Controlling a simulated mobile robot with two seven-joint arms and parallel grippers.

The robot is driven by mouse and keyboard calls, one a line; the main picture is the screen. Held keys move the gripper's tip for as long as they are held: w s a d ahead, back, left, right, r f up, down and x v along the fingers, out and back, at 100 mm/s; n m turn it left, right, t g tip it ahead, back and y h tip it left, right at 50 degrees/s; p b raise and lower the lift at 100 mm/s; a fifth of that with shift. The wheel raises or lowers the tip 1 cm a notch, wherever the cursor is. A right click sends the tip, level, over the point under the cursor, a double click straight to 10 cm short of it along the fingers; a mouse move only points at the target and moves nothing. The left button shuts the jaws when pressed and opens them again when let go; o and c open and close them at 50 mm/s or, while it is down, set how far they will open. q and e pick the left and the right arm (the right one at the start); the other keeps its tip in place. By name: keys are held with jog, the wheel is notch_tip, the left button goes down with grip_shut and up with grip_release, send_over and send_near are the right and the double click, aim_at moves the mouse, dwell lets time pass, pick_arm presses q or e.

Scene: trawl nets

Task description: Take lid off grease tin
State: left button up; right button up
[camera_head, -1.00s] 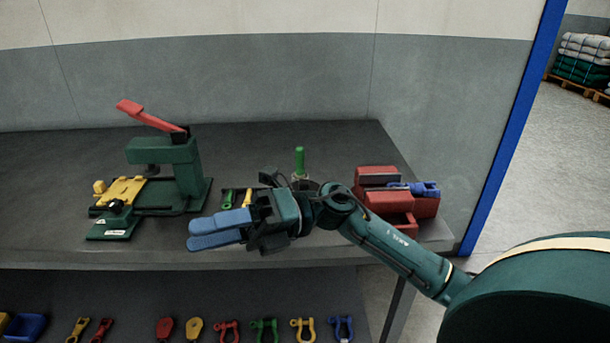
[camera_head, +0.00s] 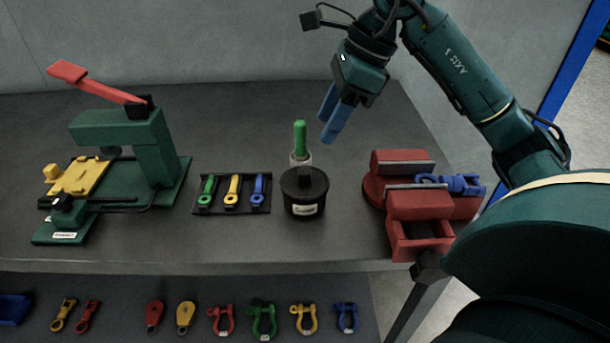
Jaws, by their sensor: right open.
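The grease tin (camera_head: 304,205) is a black round pot with a pale label on its front, standing on the grey workbench right of centre. My left gripper is not in view.
A green-handled tool (camera_head: 300,140) stands upright just behind the tin. A black tray (camera_head: 232,208) with small coloured tools lies left of it. A red vise (camera_head: 405,205) holding a blue shackle stands right. A green press (camera_head: 150,145) is far left. Shackles lie on the lower shelf (camera_head: 210,280).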

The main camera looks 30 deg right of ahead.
send_over(305, 171)
jog(key=s+d, duration=0.1)
jog(key=d, duration=0.1)
notch_tip(305, 171, down, 5)
jog(key=shift+r, duration=0.2)
jog(key=shift+x, duration=2.7)
jog(key=shift+s+d, duration=0.1)
jog(key=shift+s, duration=0.1)
jog(key=shift+c, duration=0.4)
grip_shut()
